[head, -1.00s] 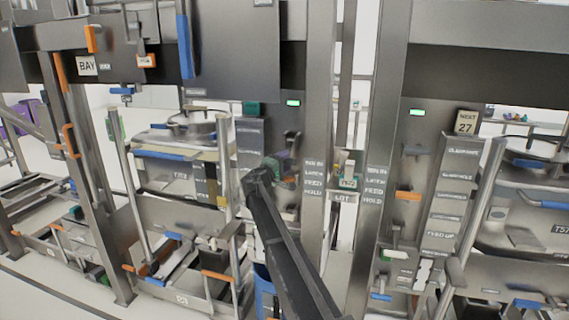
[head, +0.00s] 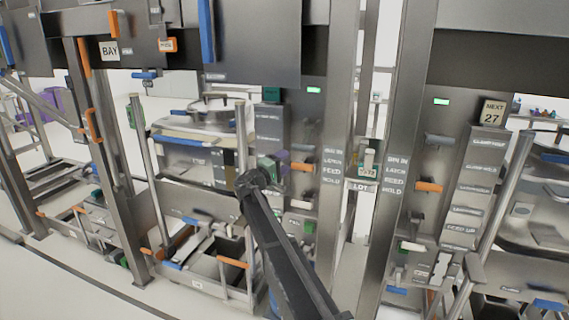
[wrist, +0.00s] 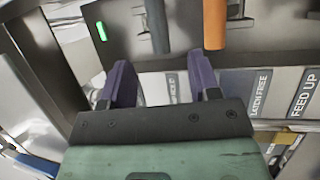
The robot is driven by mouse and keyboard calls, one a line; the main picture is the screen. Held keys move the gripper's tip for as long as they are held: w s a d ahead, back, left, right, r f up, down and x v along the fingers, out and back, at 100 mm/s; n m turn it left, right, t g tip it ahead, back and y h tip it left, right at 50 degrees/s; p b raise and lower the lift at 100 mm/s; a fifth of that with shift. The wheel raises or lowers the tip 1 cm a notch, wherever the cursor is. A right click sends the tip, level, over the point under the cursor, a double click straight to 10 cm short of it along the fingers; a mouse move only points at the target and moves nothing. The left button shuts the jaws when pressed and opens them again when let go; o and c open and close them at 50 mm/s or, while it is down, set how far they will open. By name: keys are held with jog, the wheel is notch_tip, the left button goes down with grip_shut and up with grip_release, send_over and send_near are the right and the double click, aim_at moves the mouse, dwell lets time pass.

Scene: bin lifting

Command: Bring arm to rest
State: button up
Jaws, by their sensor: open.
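My gripper (wrist: 162,85) shows two purple fingers in the wrist view, spread apart with nothing gripped between them. Its green and black body fills the bottom of that view. In the head view my gripper (head: 279,164) is small and partly hidden behind my dark arm, in front of the grey bay panel. An orange lever (wrist: 214,24) and a dark grey lever (wrist: 157,27) stand just beyond the fingertips in the wrist view. The orange lever also shows in the head view (head: 302,167), just right of my gripper. I cannot tell whether anything touches.
A steel post (head: 343,130) stands right of my gripper. A lidded bin (head: 205,120) sits in the left bay, with an open-topped frame (head: 205,265) below it. A second orange lever (head: 428,187) is on the right panel. Labelled strips (wrist: 240,95) lie close below the fingers.

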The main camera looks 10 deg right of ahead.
jog(key=s+d+f+m+g+y, duration=0.2)
jog(key=s+f+g+y, duration=0.15)
jog(key=s+f, duration=0.5)
jog(key=s+d+f+m+g+y, duration=0.25)
jog(key=s+f+g, duration=0.25)
jog(key=s, duration=0.6)
jog(key=s+a+f+g+y, duration=0.1)
jog(key=s+f+y, duration=0.1)
jog(key=s, duration=0.6)
jog(key=s+a+f+m+g+y, duration=0.1)
jog(key=s+y, duration=0.3)
jog(key=s, duration=0.5)
jog(key=s+a+f+m+g+y, duration=0.1)
jog(key=s+f+y, duration=0.2)
jog(key=s, duration=0.5)
jog(key=shift+s+a+f+y, duration=0.35)
jog(key=shift+s+a+y, duration=0.05)
jog(key=shift+y, duration=0.1)
jog(key=shift+g, duration=0.25)
jog(key=shift+f, duration=0.1)
